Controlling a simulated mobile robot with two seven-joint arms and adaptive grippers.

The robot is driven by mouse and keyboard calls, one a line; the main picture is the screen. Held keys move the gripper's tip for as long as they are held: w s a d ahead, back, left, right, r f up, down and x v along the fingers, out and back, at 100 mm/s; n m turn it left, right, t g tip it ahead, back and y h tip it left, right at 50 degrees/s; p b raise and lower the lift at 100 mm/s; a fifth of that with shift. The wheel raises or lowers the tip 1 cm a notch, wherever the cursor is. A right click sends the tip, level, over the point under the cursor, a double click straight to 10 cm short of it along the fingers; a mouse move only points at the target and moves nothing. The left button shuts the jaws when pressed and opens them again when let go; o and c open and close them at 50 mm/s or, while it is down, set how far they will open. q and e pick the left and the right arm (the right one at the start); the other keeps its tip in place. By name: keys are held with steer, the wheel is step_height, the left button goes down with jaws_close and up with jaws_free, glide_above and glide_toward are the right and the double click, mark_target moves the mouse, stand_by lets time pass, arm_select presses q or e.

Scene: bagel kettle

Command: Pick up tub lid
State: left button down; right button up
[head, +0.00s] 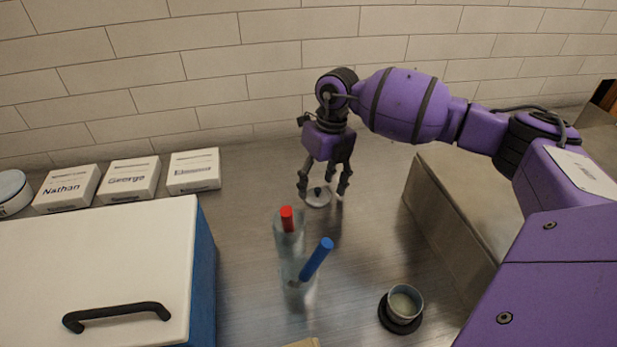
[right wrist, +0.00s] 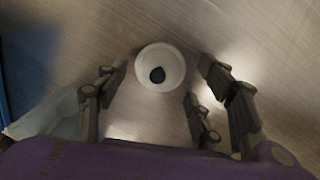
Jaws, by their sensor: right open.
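The tub lid (head: 317,199) is a small round pale disc with a dark knob, lying on the metal counter. It also shows in the right wrist view (right wrist: 148,78), just beyond and between the fingers. My right gripper (head: 322,190) points down over the lid with its fingers spread. In the right wrist view my right gripper (right wrist: 160,90) is open, with nothing between its fingers. The fingers partly cover the lid in the head view. My left gripper is not in view.
A clear container (head: 291,240) with a red marker (head: 287,218) and a blue marker (head: 317,259) stands in front of the lid. A cup (head: 404,304) sits on a dark coaster at the front right. White boxes (head: 194,170) line the back left. A large cooler (head: 110,260) fills the left.

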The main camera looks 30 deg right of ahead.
steer(key=shift+a+f, duration=0.1)
steer(key=shift+f, duration=0.45)
steer(key=c, duration=1)
